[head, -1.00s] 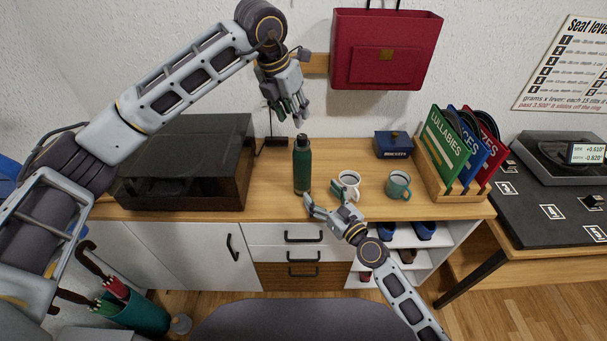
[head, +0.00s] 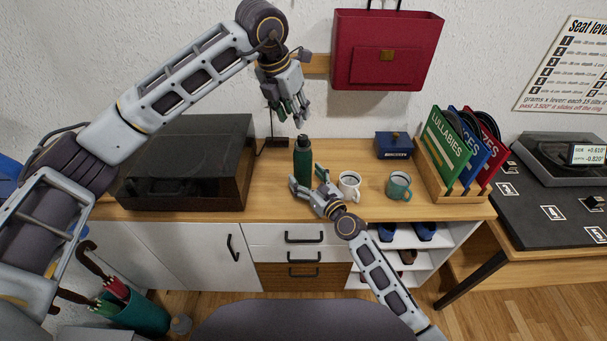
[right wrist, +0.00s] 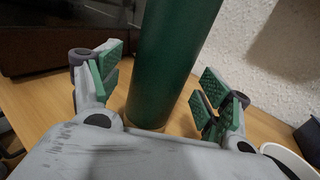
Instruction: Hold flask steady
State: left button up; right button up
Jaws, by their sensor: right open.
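The dark green flask (head: 303,160) stands upright on the wooden cabinet top in the head view. In the right wrist view the flask (right wrist: 172,60) rises between the spread green-padded fingers, with gaps showing on both sides. My right gripper (head: 308,180) is open, low in front of the flask, and it also shows in the right wrist view (right wrist: 160,98). My left gripper (head: 290,112) hangs above the cabinet near the wall, above and a little left of the flask. Whether its fingers are open or shut is unclear.
A white mug (head: 349,186) stands just right of my right gripper, with a teal mug (head: 398,186) farther right. A dark turntable box (head: 190,165) is at left. A blue box (head: 394,145) and a record rack (head: 450,185) are at right.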

jog(key=shift+x, duration=0.9)
jog(key=c, duration=1.6)
jog(key=shift+o, duration=0.2)
